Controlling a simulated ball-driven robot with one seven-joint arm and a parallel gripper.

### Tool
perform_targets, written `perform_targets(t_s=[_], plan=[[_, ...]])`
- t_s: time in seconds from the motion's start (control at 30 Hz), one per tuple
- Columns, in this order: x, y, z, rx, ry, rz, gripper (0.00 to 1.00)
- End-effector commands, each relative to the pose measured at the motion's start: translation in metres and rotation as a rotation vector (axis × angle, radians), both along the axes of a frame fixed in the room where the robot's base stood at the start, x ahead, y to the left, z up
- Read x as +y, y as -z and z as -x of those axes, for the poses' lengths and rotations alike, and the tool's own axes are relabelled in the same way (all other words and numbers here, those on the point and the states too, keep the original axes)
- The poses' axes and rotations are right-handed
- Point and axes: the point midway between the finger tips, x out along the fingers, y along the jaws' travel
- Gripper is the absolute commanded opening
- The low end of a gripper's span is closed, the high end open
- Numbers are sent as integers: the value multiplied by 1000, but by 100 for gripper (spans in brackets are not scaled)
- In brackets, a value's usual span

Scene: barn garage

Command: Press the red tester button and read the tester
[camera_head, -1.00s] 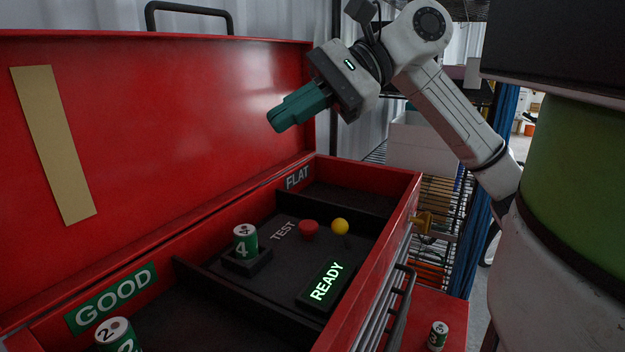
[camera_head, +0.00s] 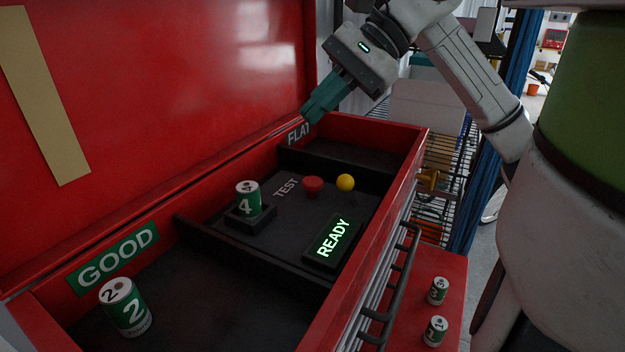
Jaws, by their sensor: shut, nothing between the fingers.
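The red tester button (camera_head: 313,186) stands in the middle TEST compartment of the red toolbox. The tester display (camera_head: 333,243), in front of it, reads READY in lit green letters. A green and white battery marked 4 (camera_head: 247,198) stands upright in a black holder (camera_head: 251,219) left of the button. A yellow knob (camera_head: 345,182) is just right of the button. My gripper (camera_head: 311,112) is shut and empty. It hangs above the back of the box near the FLAT label, apart from the button and higher than it.
A battery marked 2 (camera_head: 125,306) stands in the GOOD compartment. Batteries 3 (camera_head: 438,290) and 1 (camera_head: 435,330) stand on the red surface at right. The FLAT compartment (camera_head: 345,160) looks empty. The raised red lid (camera_head: 170,90) rises behind; black dividers and box walls surround the tester.

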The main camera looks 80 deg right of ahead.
Motion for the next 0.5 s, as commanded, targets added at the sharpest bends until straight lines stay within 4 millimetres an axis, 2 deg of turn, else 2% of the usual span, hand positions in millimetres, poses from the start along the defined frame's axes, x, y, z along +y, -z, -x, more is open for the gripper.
perform_targets(t_s=[0.37, 0.5], plan=[[0, 44, 0, -1, 1, -3, 0], [0, 68, 0, -1, 0, 1, 0]])
